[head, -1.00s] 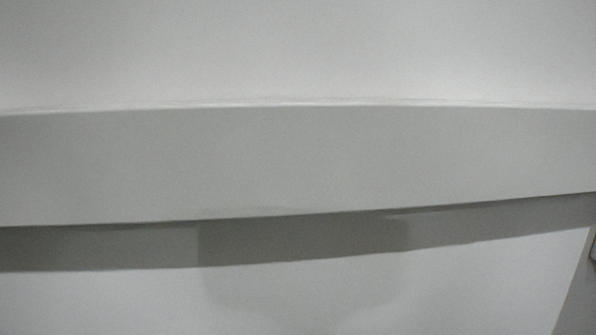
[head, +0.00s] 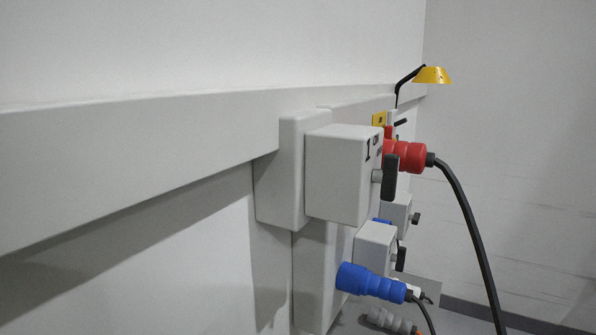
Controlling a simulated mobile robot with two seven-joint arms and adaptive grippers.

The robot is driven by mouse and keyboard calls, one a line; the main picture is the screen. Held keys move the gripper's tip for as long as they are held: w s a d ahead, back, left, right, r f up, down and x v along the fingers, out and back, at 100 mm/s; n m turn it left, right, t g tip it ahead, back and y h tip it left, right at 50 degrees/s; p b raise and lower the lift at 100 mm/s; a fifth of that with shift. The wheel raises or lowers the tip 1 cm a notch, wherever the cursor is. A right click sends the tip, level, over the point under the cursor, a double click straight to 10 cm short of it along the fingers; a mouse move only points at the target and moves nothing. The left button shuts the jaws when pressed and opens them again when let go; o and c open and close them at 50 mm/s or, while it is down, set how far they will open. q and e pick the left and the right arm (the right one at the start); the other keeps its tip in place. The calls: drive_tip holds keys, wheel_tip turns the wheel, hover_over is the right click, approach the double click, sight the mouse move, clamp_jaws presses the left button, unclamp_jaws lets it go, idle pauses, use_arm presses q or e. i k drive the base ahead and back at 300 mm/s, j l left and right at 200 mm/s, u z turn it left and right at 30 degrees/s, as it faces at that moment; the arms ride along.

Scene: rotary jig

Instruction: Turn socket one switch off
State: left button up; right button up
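The socket box marked "1" (head: 338,172) is a light grey box on the wall panel, seen from its side in the head view. Its black rotary switch (head: 390,178) sticks out on the right on a short grey shaft. The handle looks upright, but its exact angle is hard to tell from the side. A red plug (head: 406,156) with a black cable sits beside the switch, behind it. Neither gripper shows in the head view.
A lower grey box (head: 375,246) has its own black switch and a blue plug (head: 368,282). Another box (head: 396,216) stands behind. A yellow lamp (head: 432,75) is at the top right. Black cable (head: 469,230) hangs down right. A grey connector (head: 388,320) lies low.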

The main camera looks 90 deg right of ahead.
sight(387, 177)
drive_tip(key=z, duration=3.15)
drive_tip(key=u, duration=0.4)
drive_tip(key=i+l+u, duration=0.1)
drive_tip(key=l+u, duration=1.25)
drive_tip(key=k+l+u, duration=0.1)
drive_tip(key=l+u, duration=0.35)
drive_tip(key=j, duration=0.1)
